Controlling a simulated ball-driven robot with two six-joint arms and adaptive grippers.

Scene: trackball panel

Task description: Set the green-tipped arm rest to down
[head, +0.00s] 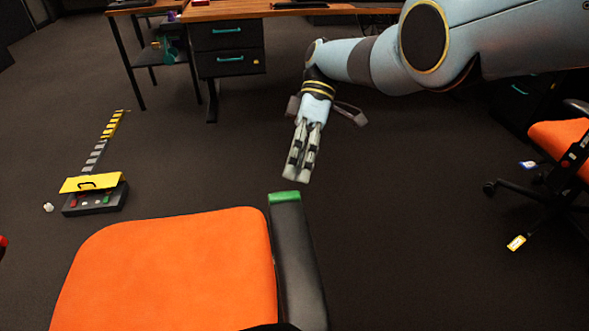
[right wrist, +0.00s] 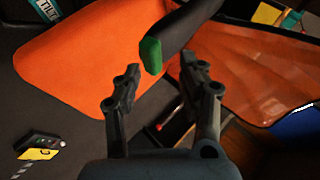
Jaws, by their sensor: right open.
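The green-tipped arm rest (head: 298,262) is a dark padded bar along the right side of an orange chair seat (head: 180,275) in the head view. Its green tip (head: 284,197) points away from me. My right gripper (head: 296,180) is just beyond and above the green tip, pointing down, and does not appear to touch it. In the right wrist view the green tip (right wrist: 151,55) shows ahead of and between the open, empty fingers (right wrist: 155,85). The rear end of the arm rest is cut off by the head view's bottom edge. My left gripper is not in view.
A yellow-lidded box (head: 95,194) lies on the floor at left, with a small white object (head: 48,207) beside it. A desk with drawers (head: 228,50) stands at the back. Another orange chair (head: 560,145) is at right. The floor between is clear.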

